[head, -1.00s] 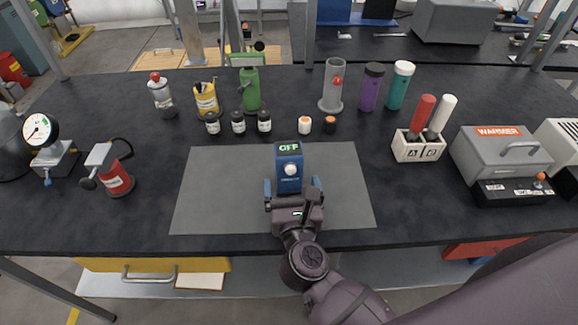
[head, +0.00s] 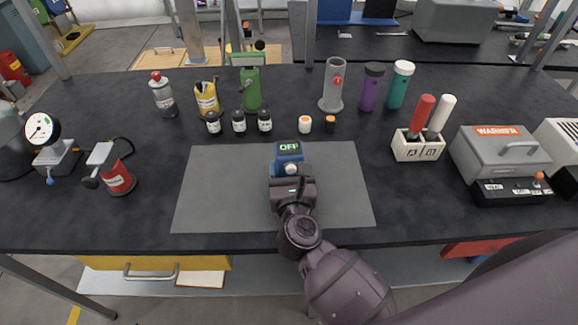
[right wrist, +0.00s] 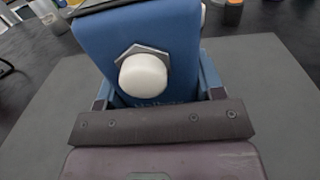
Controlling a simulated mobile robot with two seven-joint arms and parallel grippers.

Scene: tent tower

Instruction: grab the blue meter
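The blue meter (head: 288,152) stands upright on the grey mat, its screen reading OFF. In the right wrist view the blue meter (right wrist: 140,35) fills the middle, with its white knob facing my gripper. My right gripper (head: 291,178) is at the near side of the meter. Its blue fingers (right wrist: 160,92) lie along both sides of the meter's lower body and look closed against it. The fingertips are hidden behind the meter. My left gripper is not in view.
The grey mat (head: 215,200) is clear around the meter. A red canister (head: 117,177) is left; a screwdriver holder (head: 418,149) and warmer (head: 500,155) are right.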

